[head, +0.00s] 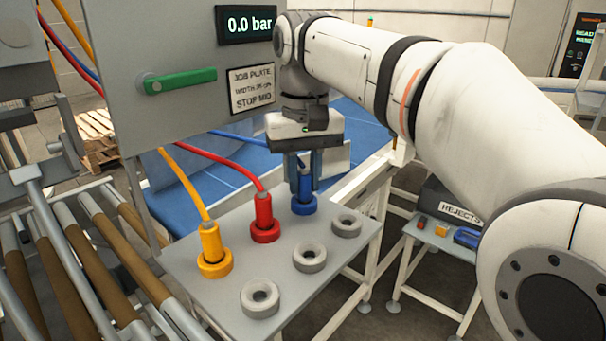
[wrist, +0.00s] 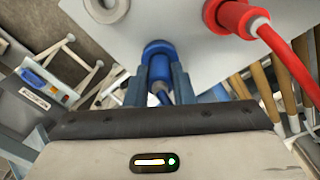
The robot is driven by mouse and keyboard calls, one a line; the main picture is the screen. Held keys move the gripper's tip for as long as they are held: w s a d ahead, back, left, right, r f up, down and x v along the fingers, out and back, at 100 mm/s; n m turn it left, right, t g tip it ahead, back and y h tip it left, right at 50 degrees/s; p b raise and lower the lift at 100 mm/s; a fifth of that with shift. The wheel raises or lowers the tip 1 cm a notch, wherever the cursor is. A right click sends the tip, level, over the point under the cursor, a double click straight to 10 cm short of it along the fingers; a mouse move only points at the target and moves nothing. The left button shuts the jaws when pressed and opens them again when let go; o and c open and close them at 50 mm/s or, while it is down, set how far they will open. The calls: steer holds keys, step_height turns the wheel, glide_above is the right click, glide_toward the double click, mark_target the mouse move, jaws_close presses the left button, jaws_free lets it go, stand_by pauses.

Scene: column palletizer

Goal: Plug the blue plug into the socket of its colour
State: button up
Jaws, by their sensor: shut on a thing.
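My gripper (head: 303,184) points down and is shut on the blue plug (head: 306,187), with one finger on each side of it. The plug stands upright at the blue ring-shaped socket (head: 304,207) at the back right of the grey plate. In the wrist view the plug (wrist: 158,76) sits between the fingers (wrist: 158,88), its end at the blue socket (wrist: 158,46). I cannot tell how deep it is in the socket. The blue cable is partly hidden behind my gripper.
A red plug (head: 263,212) and a yellow plug (head: 210,240) stand in sockets of their colours on the grey plate (head: 200,288). Three grey sockets, including a front one (head: 260,297), are empty. A panel with a green handle (head: 180,81) rises behind; its display (head: 248,25) reads 0.0 bar.

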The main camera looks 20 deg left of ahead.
steer(key=o, duration=1)
step_height(320, 180, up, 8)
steer(key=shift+f+p, duration=0.1)
steer(key=shift+p, duration=0.25)
steer(key=shift+s, duration=0.1)
